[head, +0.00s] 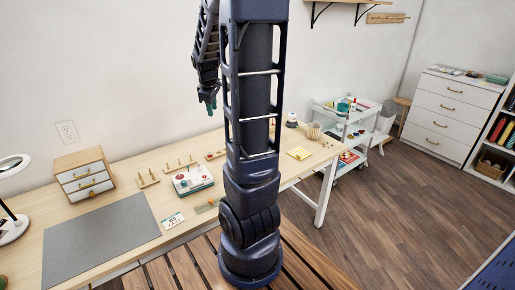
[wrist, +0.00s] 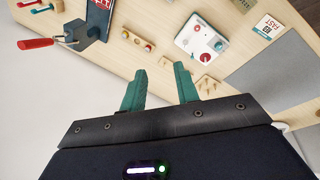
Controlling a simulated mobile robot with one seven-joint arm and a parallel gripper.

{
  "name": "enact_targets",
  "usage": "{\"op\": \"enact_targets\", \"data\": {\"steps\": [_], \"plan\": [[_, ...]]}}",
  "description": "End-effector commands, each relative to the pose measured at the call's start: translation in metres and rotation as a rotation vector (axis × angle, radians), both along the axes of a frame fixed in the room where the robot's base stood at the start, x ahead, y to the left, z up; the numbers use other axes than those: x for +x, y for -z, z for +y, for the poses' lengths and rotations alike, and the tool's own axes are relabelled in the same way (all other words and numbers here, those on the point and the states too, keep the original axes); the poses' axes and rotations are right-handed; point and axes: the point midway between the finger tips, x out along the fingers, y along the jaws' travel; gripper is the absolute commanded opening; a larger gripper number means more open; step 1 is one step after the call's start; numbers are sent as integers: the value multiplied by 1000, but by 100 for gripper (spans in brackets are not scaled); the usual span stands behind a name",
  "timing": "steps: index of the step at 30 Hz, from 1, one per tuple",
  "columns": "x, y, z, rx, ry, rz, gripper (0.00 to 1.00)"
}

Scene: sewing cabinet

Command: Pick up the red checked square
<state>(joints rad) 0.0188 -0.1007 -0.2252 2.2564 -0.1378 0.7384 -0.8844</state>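I cannot make out a red checked square for sure in either view. A small red patch (head: 348,157) shows on the lower shelf of the white cart at the right of the head view, too small to tell if it is checked. My gripper (head: 211,106) is raised in front of the wall, above the back of the long table, far from the cart. In the wrist view my gripper (wrist: 160,88) has its two green fingers apart, with nothing between them.
The wooden table (head: 35,222) holds a grey mat (head: 100,240), a small drawer box (head: 85,174), a white box with red parts (head: 193,180), peg racks and a yellow pad (head: 299,153). Floor (head: 400,215) is open at right.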

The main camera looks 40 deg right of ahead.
Motion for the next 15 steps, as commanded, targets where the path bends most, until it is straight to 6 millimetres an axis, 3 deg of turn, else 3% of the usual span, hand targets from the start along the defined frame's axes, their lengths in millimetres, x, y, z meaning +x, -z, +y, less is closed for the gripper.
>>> {"op": "enact_targets", "data": {"steps": [6, 15], "plan": [[39, 38, -38, -78, -145, 74, 31], [81, 97, -93, -183, -363, 189, 31]]}}
